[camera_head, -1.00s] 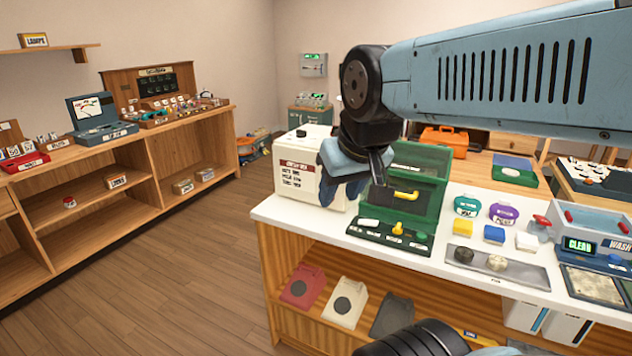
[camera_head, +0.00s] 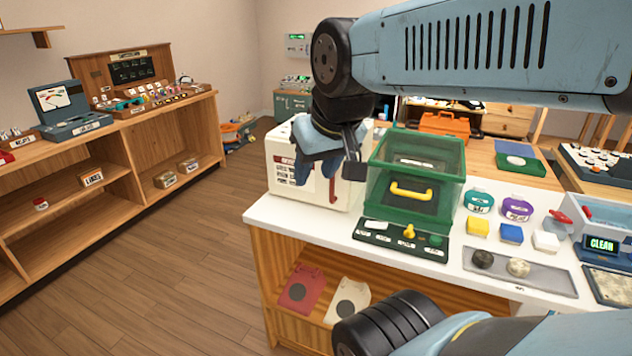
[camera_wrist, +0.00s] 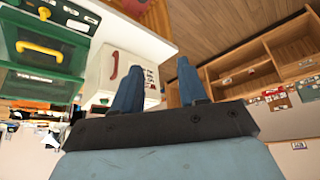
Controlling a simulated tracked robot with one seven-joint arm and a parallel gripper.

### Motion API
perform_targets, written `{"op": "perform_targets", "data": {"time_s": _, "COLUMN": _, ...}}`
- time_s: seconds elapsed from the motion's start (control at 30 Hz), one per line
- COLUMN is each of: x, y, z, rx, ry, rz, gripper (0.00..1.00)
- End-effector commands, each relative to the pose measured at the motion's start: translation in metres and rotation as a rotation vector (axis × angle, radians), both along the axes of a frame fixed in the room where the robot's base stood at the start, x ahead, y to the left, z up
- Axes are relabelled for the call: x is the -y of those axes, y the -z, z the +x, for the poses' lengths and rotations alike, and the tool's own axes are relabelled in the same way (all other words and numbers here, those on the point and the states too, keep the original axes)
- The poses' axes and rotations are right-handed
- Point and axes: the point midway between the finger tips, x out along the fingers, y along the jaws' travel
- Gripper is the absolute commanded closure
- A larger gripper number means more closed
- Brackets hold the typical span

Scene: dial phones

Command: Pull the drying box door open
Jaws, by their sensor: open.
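A white box (camera_head: 345,192) with a dark label and an upright red handle (camera_head: 333,185) on its front stands at the left end of the white counter. Beside it is a green see-through box (camera_head: 378,190) with a yellow handle (camera_head: 410,191). I cannot read which one is the drying box; both look closed. My gripper (camera_head: 293,175) is open and empty, in front of the white box's label, left of the red handle. In the wrist view, the red handle (camera_wrist: 115,66) lies left of both fingers (camera_wrist: 158,82), apart from them. The gripper hides part of the white box.
The counter (camera_head: 300,215) holds a switch panel (camera_head: 402,240), coloured blocks and a tray (camera_head: 530,275) to the right. Red and white phone shells lie on the shelf below. A wooden shelf unit (camera_head: 125,155) stands left, with clear floor (camera_head: 190,260) between.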

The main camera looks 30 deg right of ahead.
Motion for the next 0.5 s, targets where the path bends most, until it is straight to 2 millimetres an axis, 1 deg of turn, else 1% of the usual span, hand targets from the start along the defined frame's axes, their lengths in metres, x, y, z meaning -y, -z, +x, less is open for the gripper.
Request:
{"op": "perform_targets", "data": {"time_s": 0.27, "x": 0.001, "y": 0.0, "z": 0.002, "rx": -0.003, "ry": 0.01, "rz": 0.001, "gripper": 0.58}}
{"op": "perform_targets", "data": {"time_s": 0.37, "x": 0.005, "y": 0.0, "z": 0.011, "rx": -0.016, "ry": 0.052, "rz": 0.002, "gripper": 0.58}}
{"op": "perform_targets", "data": {"time_s": 0.4, "x": 0.016, "y": 0.0, "z": 0.017, "rx": -0.023, "ry": 0.075, "rz": 0.0, "gripper": 0.58}}
{"op": "perform_targets", "data": {"time_s": 0.47, "x": 0.023, "y": 0.001, "z": 0.028, "rx": -0.037, "ry": 0.131, "rz": 0.002, "gripper": 0.58}}
{"op": "perform_targets", "data": {"time_s": 0.5, "x": 0.028, "y": 0.002, "z": 0.037, "rx": -0.045, "ry": 0.174, "rz": 0.003, "gripper": 0.58}}
